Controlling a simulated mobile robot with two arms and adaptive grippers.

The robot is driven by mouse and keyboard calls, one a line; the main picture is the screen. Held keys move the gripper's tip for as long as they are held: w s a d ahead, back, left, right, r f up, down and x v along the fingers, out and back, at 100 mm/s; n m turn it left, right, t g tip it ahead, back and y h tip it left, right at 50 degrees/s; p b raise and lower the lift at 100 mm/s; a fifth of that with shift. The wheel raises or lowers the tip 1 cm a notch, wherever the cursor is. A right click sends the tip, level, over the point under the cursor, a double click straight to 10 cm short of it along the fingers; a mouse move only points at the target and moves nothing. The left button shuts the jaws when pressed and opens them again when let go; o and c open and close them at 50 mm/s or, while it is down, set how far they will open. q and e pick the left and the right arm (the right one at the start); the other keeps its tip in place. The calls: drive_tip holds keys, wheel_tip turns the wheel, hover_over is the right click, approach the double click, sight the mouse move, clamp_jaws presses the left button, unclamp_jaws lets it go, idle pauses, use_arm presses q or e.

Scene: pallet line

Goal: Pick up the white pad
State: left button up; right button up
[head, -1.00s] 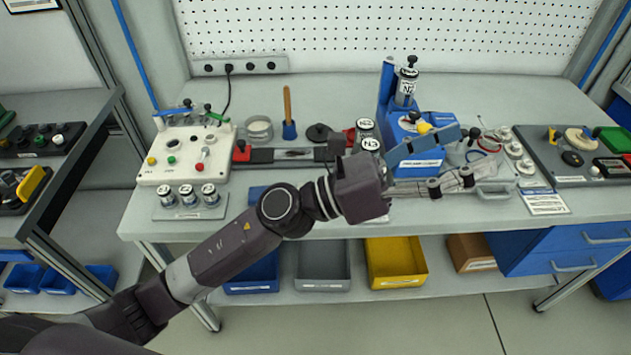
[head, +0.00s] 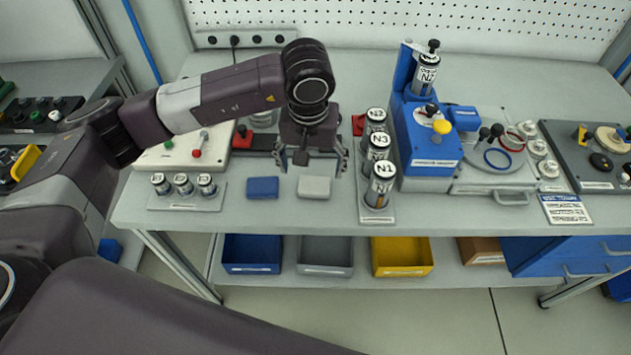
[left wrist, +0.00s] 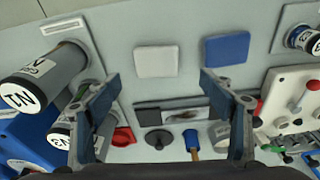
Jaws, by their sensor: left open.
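The white pad (head: 314,187) lies flat on the bench top near its front edge. It also shows in the left wrist view (left wrist: 157,61), left of a blue pad (left wrist: 227,48). The blue pad (head: 263,188) lies left of the white pad in the head view, with a gap between them. My left gripper (head: 312,168) points down just behind and above the white pad, not touching it. In the left wrist view its two fingers (left wrist: 160,82) are wide apart and empty. My right gripper is not in view.
Three small canisters (head: 183,186) stand at the left. Blue, grey (head: 326,257) and yellow bins sit on the lower shelf.

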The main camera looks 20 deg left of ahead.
sight(314, 184)
use_arm(q)
drive_tip(key=f, duration=0.1)
drive_tip(key=f+p, duration=0.1)
drive_tip(key=f, duration=0.1)
drive_tip(key=f+p, duration=0.1)
drive_tip(key=f, duration=0.1)
drive_tip(key=shift+w+d+f, duration=0.15)
drive_tip(key=shift+w+d, duration=0.05)
drive_tip(key=shift+w, duration=0.15)
drive_tip(key=shift+w+f+p, duration=0.1)
drive_tip(key=shift+f+p, duration=0.2)
drive_tip(key=shift+f, duration=0.3)
drive_tip(key=c, duration=1.1)
drive_tip(key=shift+o, duration=0.2)
drive_tip(key=shift+r, duration=0.15)
wheel_tip(314, 184, up, 20)
drive_tip(key=b, duration=0.4)
